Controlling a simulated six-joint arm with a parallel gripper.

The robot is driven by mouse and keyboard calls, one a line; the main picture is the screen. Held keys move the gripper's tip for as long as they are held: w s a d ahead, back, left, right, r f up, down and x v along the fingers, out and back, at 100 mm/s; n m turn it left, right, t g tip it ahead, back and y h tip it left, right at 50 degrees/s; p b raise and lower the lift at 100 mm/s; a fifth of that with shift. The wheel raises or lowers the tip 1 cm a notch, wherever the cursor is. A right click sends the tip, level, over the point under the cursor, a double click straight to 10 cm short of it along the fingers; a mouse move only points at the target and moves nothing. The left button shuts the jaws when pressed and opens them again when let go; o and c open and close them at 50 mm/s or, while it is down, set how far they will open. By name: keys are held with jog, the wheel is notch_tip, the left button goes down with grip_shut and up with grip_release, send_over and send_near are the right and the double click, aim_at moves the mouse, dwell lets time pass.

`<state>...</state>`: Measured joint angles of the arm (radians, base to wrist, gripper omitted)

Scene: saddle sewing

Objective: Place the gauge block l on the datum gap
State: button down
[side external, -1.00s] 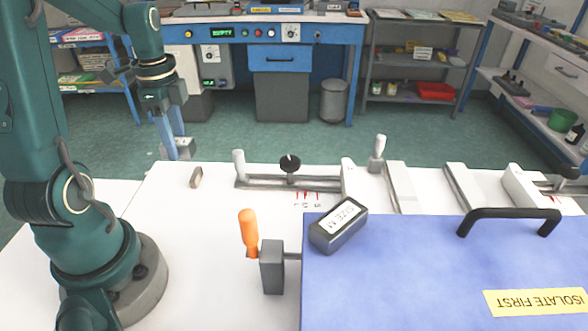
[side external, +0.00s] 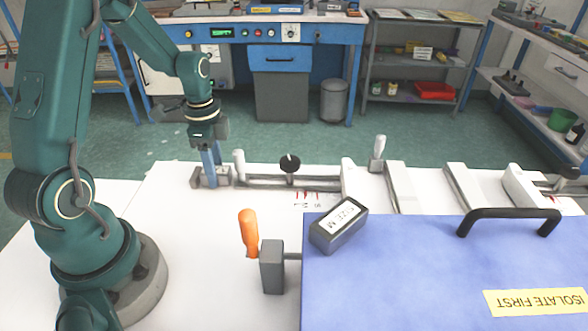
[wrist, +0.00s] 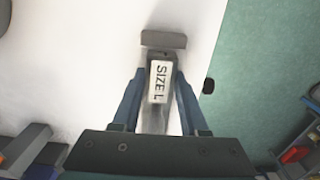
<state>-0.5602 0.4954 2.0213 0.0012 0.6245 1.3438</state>
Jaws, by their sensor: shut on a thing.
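My gripper (side external: 212,180) is shut on the grey gauge block l (wrist: 158,100), whose white label reads "SIZE L" in the wrist view. In the side external view my gripper is low over the white table, with the block between its blue fingers. A short grey stop (wrist: 163,40) lies just beyond the block's far end; they are very close, and I cannot tell if they touch. The rail (side external: 290,183) of the gauge fixture begins just right of my gripper. I cannot make out clearly which space is the datum gap, nor whether the block touches the table.
A block labelled "SIZE M" (side external: 340,226) sits on the blue cover (side external: 420,270), which has a black handle (side external: 508,215). An orange lever (side external: 249,232) stands left of the cover. A white-handled clamp (side external: 377,150) stands behind.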

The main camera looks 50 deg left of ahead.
jog(key=shift+f, duration=0.1)
jog(key=shift+c, duration=2.2)
grip_release()
notch_tip(320, 180, up, 11)
jog(key=s+d+r+n+t, duration=0.2)
jog(key=s+d+n, duration=0.2)
jog(key=d, duration=0.3)
jog(key=s+d+r+n+t, duration=0.2)
jog(key=s+d+n+t, duration=0.1)
jog(key=d, duration=0.4)
jog(key=shift+s+d+r+n+t, duration=0.15)
jog(key=shift+s+d+n+t, duration=0.15)
jog(key=shift+s+n, duration=0.55)
jog(key=shift+w, duration=0.15)
